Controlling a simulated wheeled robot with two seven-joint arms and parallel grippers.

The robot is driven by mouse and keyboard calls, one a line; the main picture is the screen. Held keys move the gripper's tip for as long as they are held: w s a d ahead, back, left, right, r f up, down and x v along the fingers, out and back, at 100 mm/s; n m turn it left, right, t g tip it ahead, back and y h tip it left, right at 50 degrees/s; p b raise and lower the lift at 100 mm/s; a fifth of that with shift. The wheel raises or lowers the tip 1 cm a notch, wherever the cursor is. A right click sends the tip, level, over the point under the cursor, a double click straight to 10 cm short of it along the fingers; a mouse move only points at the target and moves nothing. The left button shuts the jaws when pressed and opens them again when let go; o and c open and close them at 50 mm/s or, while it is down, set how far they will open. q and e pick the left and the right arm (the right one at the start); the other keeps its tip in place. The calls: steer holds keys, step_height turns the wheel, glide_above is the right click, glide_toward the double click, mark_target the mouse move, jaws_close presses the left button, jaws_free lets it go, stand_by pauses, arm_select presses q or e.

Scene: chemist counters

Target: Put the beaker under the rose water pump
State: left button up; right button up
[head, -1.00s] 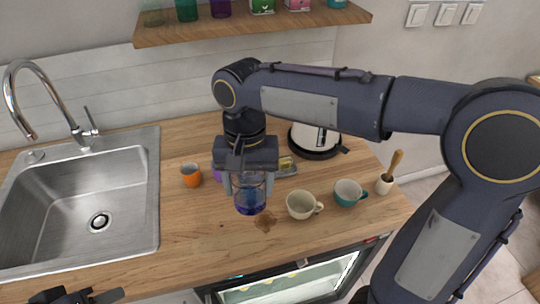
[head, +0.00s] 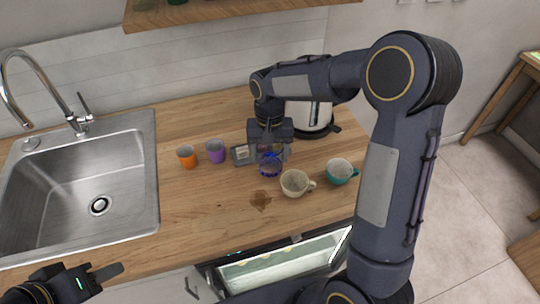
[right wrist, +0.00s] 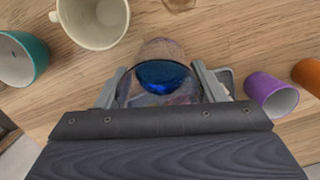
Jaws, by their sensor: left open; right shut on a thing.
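The clear glass beaker (head: 270,167) with blue liquid is in my right gripper (head: 269,152), over the wooden counter behind the brown patch. In the right wrist view the beaker (right wrist: 162,78) sits between the two grey fingers, which are shut on it. I cannot tell whether its base touches the counter. My left gripper (head: 90,281) is open and empty at the bottom left, in front of the counter. I cannot pick out a rose water pump in these views.
A cream cup (head: 295,183) and a teal cup (head: 341,171) stand right of the beaker. A purple cup (head: 215,151) and an orange cup (head: 186,156) stand left. A kettle (head: 310,115) is behind; the sink (head: 146,190) is far left. The front-left counter is clear.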

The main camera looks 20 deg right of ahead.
steer(key=shift+f, duration=0.85)
steer(key=shift+f, duration=0.15)
steer(key=o, duration=1.1)
